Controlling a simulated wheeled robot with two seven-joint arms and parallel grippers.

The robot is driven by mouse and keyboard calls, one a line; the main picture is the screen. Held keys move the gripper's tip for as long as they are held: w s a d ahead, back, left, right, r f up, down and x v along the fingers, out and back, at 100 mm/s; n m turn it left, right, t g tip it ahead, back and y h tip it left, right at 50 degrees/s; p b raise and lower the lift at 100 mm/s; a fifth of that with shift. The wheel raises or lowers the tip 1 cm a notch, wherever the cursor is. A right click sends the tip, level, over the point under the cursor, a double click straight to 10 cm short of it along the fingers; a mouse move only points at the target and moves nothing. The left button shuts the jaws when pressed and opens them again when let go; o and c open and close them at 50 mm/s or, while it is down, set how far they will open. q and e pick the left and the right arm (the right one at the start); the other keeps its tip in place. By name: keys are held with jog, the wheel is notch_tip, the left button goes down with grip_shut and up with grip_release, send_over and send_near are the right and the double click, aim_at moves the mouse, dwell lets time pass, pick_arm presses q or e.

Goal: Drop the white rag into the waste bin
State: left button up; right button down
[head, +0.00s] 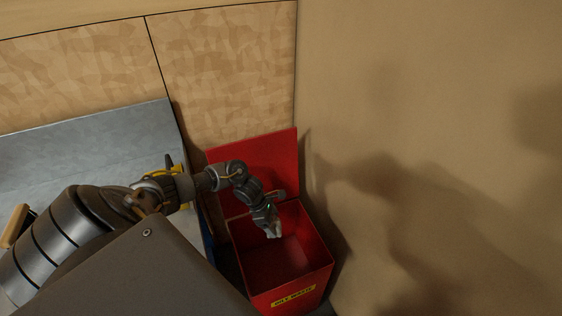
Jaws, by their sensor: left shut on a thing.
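The waste bin (313,262) is a red, open-topped box with its red lid (270,158) raised at the back and a yellow label on its front. My left gripper (272,226) hangs over the bin's opening, pointing down, shut on the white rag (274,232). Only a small pale piece of the rag shows at the fingertips. I cannot tell exactly how far above the bin floor it hangs. The visible bin floor looks empty. My right gripper is not in view.
A grey metal surface (90,140) lies at the left, with a wooden-handled item (14,226) at its edge. A plain tan wall (430,100) rises close on the bin's right. Wood-patterned panels (220,75) stand behind. A blue edge shows left of the bin.

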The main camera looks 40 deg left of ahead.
pick_arm(q)
jog(key=shift+f+b, duration=1.25)
jog(key=shift+f, duration=1.45)
jog(key=o, duration=1)
jog(key=b+v, duration=0.1)
jog(key=v, duration=0.9)
jog(key=shift+r+b, duration=0.3)
jog(key=shift+r, duration=0.1)
jog(key=p+x, duration=0.1)
jog(key=x, duration=0.9)
jog(key=shift+f+p, duration=0.3)
jog(key=shift+f, duration=0.1)
